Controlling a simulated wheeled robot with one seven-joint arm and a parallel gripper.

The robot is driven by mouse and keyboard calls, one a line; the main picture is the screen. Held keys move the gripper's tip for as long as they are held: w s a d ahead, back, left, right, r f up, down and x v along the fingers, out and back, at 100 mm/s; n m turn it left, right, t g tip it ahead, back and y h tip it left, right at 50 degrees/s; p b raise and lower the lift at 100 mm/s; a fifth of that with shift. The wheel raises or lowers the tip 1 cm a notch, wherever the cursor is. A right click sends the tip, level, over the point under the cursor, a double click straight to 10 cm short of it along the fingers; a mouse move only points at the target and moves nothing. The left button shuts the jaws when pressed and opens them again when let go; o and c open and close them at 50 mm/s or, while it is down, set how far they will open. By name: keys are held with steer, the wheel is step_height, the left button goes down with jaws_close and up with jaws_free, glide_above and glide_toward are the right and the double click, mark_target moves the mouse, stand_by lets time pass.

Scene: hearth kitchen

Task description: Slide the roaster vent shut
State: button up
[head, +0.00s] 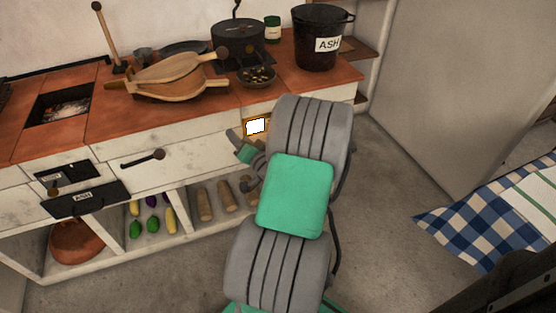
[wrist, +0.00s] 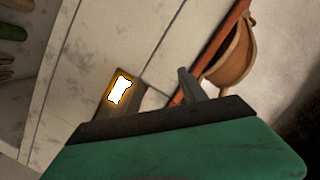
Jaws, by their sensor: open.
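The roaster vent appears to be the bright glowing opening (head: 256,126) with an orange-lit frame, set in the white front panel under the counter edge. It glows white, so it stands at least partly uncovered. It also shows in the wrist view (wrist: 120,90), just beyond my gripper's body. The black roaster drum (head: 238,38) with a crank stands on the counter above it. My gripper (head: 236,143) is open and empty, just left of and slightly below the opening in the head view. One finger shows in the wrist view (wrist: 190,86). I cannot tell whether it touches the panel.
Wooden bellows (head: 165,80) and a dark bowl (head: 257,77) lie on the brick-red counter. A black ash bucket (head: 318,40) stands at its right end. A drawer handle (head: 143,158) sticks out to the left.

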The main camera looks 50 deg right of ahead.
steer(key=s+d+f+m+g+h+b, duration=0.2)
steer(key=s+d+f+m+h, duration=0.35)
steer(key=s+d, duration=0.4)
steer(key=shift+m+h, duration=0.45)
steer(key=x, duration=0.2)
steer(key=p+x, duration=0.1)
steer(key=x, duration=0.4)
steer(key=shift+w+d+r+p, duration=0.15)
steer(key=shift+w+r+p, duration=0.15)
steer(key=shift+r, duration=0.1)
jaws_close()
